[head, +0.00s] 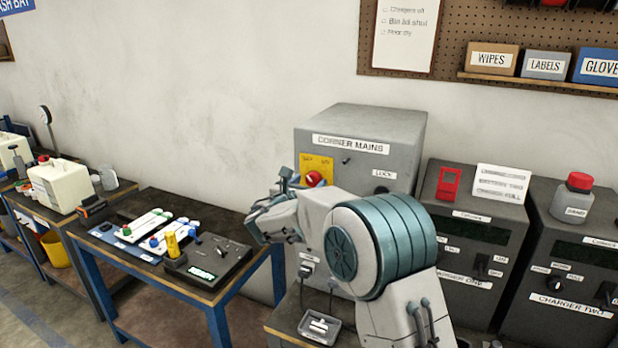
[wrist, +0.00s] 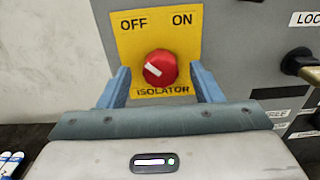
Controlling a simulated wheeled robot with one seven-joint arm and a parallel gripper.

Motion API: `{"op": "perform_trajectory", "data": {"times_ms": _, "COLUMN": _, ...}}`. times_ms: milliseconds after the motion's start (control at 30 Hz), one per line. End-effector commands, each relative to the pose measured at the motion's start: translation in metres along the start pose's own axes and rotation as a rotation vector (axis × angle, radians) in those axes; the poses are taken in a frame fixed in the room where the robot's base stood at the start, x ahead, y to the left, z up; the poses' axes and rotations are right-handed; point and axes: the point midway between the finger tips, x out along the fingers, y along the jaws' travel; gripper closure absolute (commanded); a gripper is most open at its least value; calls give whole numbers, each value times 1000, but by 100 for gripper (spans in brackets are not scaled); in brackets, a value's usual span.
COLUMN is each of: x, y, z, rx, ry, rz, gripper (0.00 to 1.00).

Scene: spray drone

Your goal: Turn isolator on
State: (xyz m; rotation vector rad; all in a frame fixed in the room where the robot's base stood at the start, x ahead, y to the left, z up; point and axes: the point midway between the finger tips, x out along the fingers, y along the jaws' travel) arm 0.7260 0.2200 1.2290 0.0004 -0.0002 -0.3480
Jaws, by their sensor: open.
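The isolator is a red rotary knob (wrist: 160,68) on a yellow plate (wrist: 185,40) marked OFF at left and ON at right. Its white pointer mark slants toward the upper left, on the OFF side. In the head view the red knob (head: 314,179) shows on the front of the grey Corner Mains cabinet (head: 400,130), partly behind my arm. My gripper (wrist: 164,82) is open, with one blue finger on each side of the knob. I cannot tell how deep the fingertips reach.
A LOCK label (head: 384,174) and a black knob sit right of the isolator. Charger cabinets (head: 470,230) stand to the right, one with a red-capped bottle (head: 572,197) on top. A bench (head: 210,297) with small equipment stands at left.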

Motion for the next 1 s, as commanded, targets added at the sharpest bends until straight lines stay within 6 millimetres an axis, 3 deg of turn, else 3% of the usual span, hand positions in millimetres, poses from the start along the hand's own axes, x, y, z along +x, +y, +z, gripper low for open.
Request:
{"op": "perform_trajectory", "data": {"times_ms": 400, "x": 11, "y": 0, "z": 0, "rx": 0, "ry": 0, "rz": 0, "gripper": 41}}
{"op": "perform_trajectory", "data": {"times_ms": 433, "x": 11, "y": 0, "z": 0, "rx": 0, "ry": 0, "rz": 0, "gripper": 44}}
{"op": "perform_trajectory", "data": {"times_ms": 600, "x": 11, "y": 0, "z": 0, "rx": 0, "ry": 0, "rz": 0, "gripper": 86}}
{"op": "perform_trajectory", "data": {"times_ms": 1000, "x": 10, "y": 0, "z": -5, "rx": 53, "ry": 0, "rz": 1, "gripper": 86}}
